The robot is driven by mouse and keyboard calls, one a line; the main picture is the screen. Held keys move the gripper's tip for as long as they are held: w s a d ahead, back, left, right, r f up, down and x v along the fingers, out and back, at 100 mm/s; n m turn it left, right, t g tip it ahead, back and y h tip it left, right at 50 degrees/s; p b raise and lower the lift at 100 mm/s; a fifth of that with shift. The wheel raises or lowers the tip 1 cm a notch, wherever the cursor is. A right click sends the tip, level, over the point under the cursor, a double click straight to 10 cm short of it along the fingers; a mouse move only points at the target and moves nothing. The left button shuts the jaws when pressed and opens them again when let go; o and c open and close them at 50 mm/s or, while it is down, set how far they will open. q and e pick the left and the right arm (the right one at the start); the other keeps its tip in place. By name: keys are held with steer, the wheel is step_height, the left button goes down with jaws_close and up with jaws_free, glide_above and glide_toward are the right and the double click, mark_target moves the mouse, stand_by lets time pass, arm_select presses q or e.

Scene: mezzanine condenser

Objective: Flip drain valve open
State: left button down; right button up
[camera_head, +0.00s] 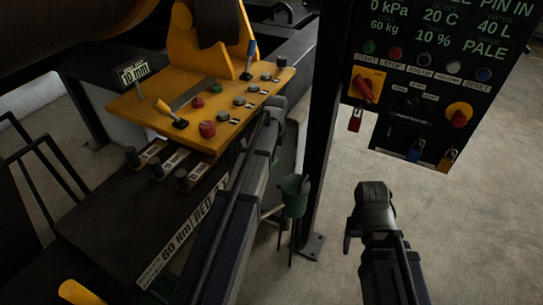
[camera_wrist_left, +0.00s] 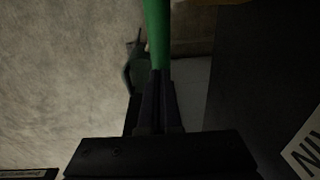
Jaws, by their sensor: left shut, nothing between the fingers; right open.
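No part is clearly readable as the drain valve. In the left wrist view a green bar (camera_wrist_left: 158,32) runs straight ahead of my left gripper (camera_wrist_left: 158,78), whose fingers are shut with nothing between them. The fingertips line up with the bar's near end; I cannot tell if they touch it or if it is the valve's handle. In the head view my left arm reaches up beside the yellow console (camera_head: 228,112), and its fingertips are hidden. My right gripper (camera_head: 350,234) hangs low at the right, open and empty, its fingers hard to make out.
A black panel (camera_head: 440,100) with several buttons, a red-and-yellow switch (camera_head: 366,90) and padlocks stands at the right. A dark post (camera_head: 325,130) rises between it and the console. A green container (camera_head: 293,196) stands near the post. The floor at right is clear.

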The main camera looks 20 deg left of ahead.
arm_select(q)
step_height(320, 180, down, 4)
steer(key=b, duration=0.3)
steer(key=shift+s+r, duration=0.15)
steer(key=s+f+b, duration=0.4)
steer(key=f+b, duration=0.1)
steer(key=shift+a+f, duration=0.2)
steer(key=shift+s+f+g+b, duration=0.2)
steer(key=shift+s+g+b, duration=0.2)
steer(key=shift+g, duration=0.3)
stand_by(2.1)
steer(key=shift+w, duration=0.1)
steer(key=w+d+r+p, duration=0.1)
steer(key=w+r+p, duration=0.1)
steer(key=w, duration=0.4)
steer(key=w+d+r+p, duration=0.1)
steer(key=w+r+p, duration=0.2)
steer(key=w, duration=0.3)
steer(key=shift+w+d+r, duration=0.2)
steer(key=shift+w+d, duration=0.05)
steer(key=shift+d, duration=0.05)
